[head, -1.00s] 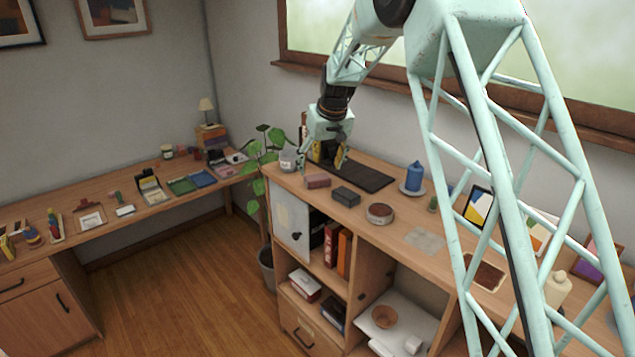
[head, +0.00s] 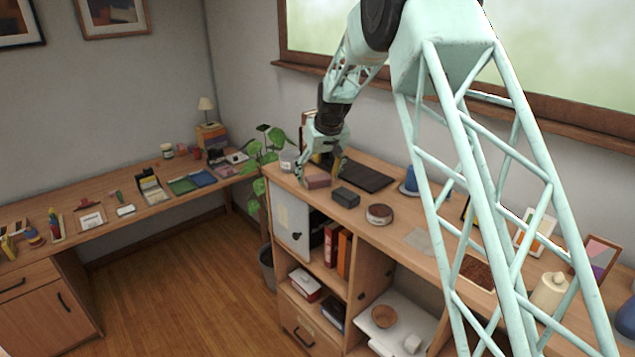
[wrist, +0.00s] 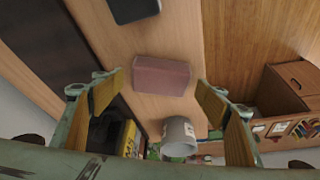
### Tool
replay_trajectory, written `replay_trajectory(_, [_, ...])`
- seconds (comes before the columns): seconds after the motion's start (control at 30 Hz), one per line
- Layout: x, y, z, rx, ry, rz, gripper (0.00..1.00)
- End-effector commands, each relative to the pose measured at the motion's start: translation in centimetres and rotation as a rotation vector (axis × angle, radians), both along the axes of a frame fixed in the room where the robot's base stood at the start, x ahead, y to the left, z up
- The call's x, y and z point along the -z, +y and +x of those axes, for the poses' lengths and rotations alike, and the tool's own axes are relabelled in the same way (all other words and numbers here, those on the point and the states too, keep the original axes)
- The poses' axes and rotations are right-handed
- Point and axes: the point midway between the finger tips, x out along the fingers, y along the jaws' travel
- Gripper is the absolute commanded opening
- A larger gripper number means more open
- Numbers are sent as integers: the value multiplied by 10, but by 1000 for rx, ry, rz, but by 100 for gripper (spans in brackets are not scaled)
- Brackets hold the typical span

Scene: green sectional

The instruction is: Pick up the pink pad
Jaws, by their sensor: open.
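The pink pad (head: 317,180) is a dusty-pink block lying on the top of the wooden cabinet, near its left end. In the wrist view the pink pad (wrist: 161,76) lies flat just beyond the fingertips, about midway between them. My gripper (head: 322,172) is open and empty above the cabinet top, close to the pad. In the wrist view both fingers of my gripper (wrist: 157,88) are spread wider than the pad, with tan inner faces. I cannot tell the exact height of the fingertips over the pad.
A dark grey block (head: 346,197) lies right of the pad. A black mat (head: 368,177) lies behind it. A grey-white cup (head: 288,160) stands at the left end, and a yellow box (wrist: 128,137) is near it. A round brown tin (head: 380,214) stands further right.

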Motion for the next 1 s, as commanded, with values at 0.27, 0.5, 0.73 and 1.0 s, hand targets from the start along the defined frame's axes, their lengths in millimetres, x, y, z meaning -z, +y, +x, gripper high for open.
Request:
replay_trajectory(0.27, [1,0,0,0,0,0,67])
replay_trajectory(0.5, [1,0,0,0,0,0,67])
replay_trajectory(0.73, [1,0,0,0,0,0,51])
replay_trajectory(1.0, [1,0,0,0,0,0,41])
